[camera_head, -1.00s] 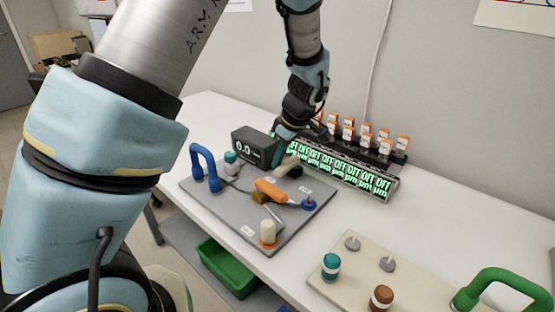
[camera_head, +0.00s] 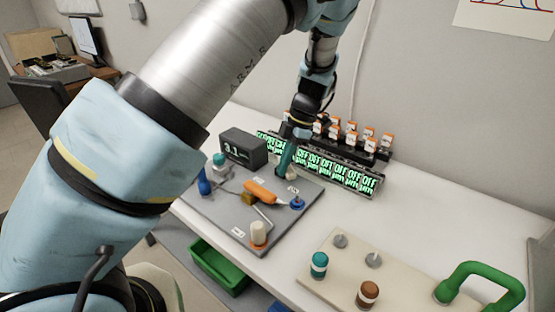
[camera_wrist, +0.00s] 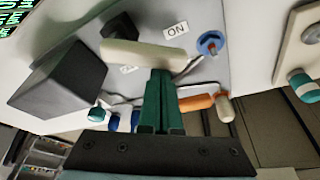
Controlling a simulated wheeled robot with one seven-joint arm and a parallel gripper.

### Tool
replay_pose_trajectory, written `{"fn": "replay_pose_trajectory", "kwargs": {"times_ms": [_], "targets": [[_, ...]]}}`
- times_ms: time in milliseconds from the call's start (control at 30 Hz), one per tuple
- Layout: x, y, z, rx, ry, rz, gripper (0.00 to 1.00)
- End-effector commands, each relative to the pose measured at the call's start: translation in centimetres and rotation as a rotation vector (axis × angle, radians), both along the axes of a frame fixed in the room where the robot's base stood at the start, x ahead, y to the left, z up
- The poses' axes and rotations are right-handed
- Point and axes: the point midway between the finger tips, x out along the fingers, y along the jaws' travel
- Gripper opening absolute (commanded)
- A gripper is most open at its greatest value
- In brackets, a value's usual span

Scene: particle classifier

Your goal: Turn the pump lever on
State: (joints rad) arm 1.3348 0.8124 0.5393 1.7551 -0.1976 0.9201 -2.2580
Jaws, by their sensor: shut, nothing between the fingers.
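The pump lever, a pale beige bar (camera_wrist: 140,53), is mounted at a black block (camera_wrist: 119,25) on the grey board (camera_wrist: 225,75). An "ON" label (camera_wrist: 176,29) lies near the bar's right end in the wrist view. My gripper (camera_wrist: 161,74) has its green fingers together and empty, with the tips right at the bar's lower edge; I cannot tell whether they touch. In the head view my gripper (camera_head: 283,169) points down at the back of the grey board and hides most of the lever. The dark display box (camera_head: 240,147) reads about 3.1.
An orange-handled part (camera_head: 259,191), a blue knob (camera_head: 297,202) and a white-topped bottle (camera_head: 258,232) are on the grey board. A row of lit green displays (camera_head: 335,171) stands behind. A beige board (camera_head: 335,262) with a green handle (camera_head: 482,270) is at right.

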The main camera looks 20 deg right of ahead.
Motion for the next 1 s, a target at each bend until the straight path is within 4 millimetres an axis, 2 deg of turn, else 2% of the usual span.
{"fn": "replay_pose_trajectory", "kwargs": {"times_ms": [200, 633, 1000], "targets": [[-0.3, -1.2, 0.2, 0.001, 0.0, 0.2, 0.0], [-0.5, -3.0, 0.0, 0.0, -0.001, 0.189, 0.0], [-0.4, -3.5, 0.0, 0.0, 0.0, 0.19, 0.0]]}}
